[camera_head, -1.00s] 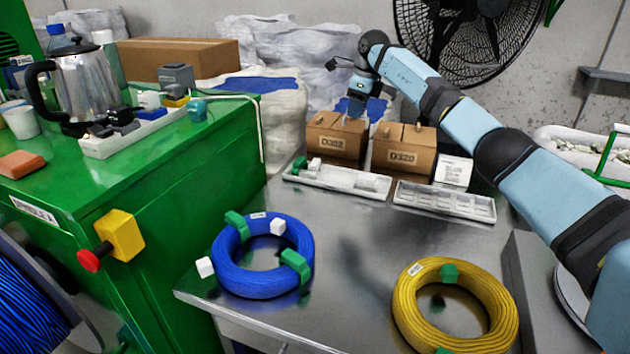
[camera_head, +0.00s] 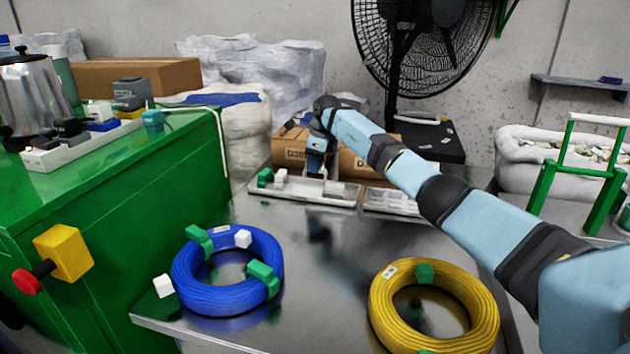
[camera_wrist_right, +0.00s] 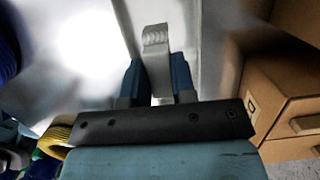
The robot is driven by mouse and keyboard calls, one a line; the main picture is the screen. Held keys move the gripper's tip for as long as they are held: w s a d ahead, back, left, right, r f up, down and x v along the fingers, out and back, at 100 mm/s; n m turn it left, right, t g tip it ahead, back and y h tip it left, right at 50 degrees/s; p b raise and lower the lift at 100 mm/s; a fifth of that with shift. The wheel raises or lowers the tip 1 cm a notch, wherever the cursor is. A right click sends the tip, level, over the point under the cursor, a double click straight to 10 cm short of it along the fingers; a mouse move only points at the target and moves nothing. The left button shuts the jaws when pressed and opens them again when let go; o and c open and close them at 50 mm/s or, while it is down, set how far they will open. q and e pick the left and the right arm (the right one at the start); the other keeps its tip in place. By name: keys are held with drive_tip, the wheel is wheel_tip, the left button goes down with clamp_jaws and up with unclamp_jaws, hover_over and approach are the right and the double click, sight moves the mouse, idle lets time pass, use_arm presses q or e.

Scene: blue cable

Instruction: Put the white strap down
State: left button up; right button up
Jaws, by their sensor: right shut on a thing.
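My right gripper (camera_head: 317,172) is over the white tray (camera_head: 345,199) at the back of the metal table, in front of the cardboard boxes. In the right wrist view my right gripper (camera_wrist_right: 160,82) is shut on a pale white strap (camera_wrist_right: 155,38), which sticks out past the blue fingers over a light surface. I cannot tell whether the strap touches the tray. A green piece (camera_head: 264,177) and a white piece (camera_head: 281,176) are at the tray's left end. My left gripper is out of view.
Cardboard boxes (camera_head: 290,152) stand just behind the tray. A second tray (camera_head: 392,202) is to its right. A yellow coil (camera_head: 481,300) lies at front right, and a green cabinet (camera_head: 130,230) stands at left. The table's middle is clear.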

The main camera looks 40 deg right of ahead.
sight(323, 164)
drive_tip(key=x, duration=0.1)
drive_tip(key=b+x, duration=0.1)
drive_tip(key=x, duration=0.2)
drive_tip(key=shift+s+d+f, duration=0.2)
drive_tip(key=shift+s+d, duration=0.1)
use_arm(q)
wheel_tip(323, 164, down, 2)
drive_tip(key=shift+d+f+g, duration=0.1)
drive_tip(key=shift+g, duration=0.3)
use_arm(e)
drive_tip(key=shift+r, duration=0.1)
drive_tip(key=o, duration=0.9)
drive_tip(key=shift+c, duration=0.2)
drive_tip(key=shift+r, duration=0.15)
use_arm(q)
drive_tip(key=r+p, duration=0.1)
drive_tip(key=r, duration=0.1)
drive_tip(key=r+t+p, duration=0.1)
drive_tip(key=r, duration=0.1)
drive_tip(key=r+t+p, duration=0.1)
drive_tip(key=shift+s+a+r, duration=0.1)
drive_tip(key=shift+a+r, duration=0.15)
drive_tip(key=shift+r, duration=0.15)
use_arm(e)
drive_tip(key=v, duration=1.1)
drive_tip(key=shift+r, duration=0.4)
